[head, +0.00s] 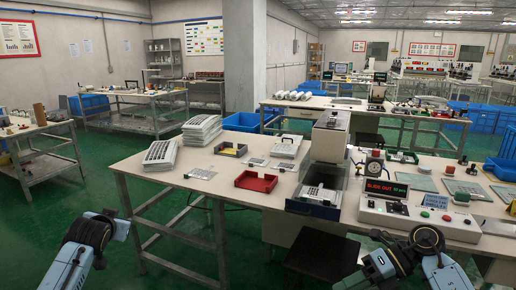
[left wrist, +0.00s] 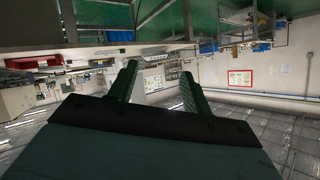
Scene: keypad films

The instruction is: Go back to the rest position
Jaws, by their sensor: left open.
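My left gripper (left wrist: 158,70) shows in the left wrist view, with its two dark green fingers spread apart and nothing between them. That view is upside down, with the floor at the top and the ceiling at the bottom. In the head view my left arm shows at the bottom left and my right arm at the bottom right, both in front of the workbench (head: 150,188). Neither gripper's fingers can be made out there. My right gripper is not visible.
The bench carries stacked white keypads (head: 160,153), a red tray (head: 256,181), a press machine (head: 328,145) and a control box with a red display (head: 388,187). A dark stool (head: 322,256) stands before the bench. Green floor (head: 30,225) is clear at left.

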